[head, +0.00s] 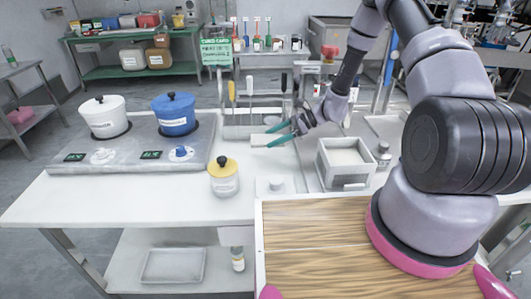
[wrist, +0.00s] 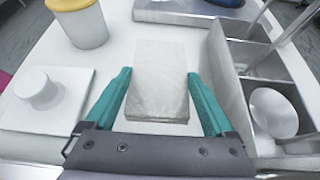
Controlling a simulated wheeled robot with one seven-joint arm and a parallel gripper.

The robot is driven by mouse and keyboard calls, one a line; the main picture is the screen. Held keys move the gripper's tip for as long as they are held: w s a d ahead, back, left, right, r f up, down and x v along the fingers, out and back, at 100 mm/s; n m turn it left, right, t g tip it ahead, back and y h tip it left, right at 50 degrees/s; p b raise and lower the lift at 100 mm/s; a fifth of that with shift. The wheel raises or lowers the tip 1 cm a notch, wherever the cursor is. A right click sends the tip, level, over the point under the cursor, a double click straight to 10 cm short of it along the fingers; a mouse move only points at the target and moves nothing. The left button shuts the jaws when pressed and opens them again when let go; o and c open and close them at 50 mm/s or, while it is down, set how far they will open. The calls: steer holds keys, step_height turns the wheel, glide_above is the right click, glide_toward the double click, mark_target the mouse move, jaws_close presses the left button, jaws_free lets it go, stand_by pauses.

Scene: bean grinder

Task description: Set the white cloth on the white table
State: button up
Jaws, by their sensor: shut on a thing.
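The white cloth (wrist: 160,80) is a flat, folded rectangle with a layered near edge. In the wrist view it lies between the two green fingers of my gripper (wrist: 158,74), which is shut on its sides.
A yellow-lidded jar (head: 223,178) stands on the table, left of a small white knobbed piece (head: 276,184). A cooker (head: 135,157) carries a white pot (head: 105,117) and a blue pot (head: 175,115). A white box (head: 345,163) stands right. A divided metal holder (wrist: 233,80) borders the cloth's right side.

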steer(key=shift+f, duration=3)
steer(key=shift+f, duration=0.1)
steer(key=o, duration=1)
steer(key=shift+o, duration=0.2)
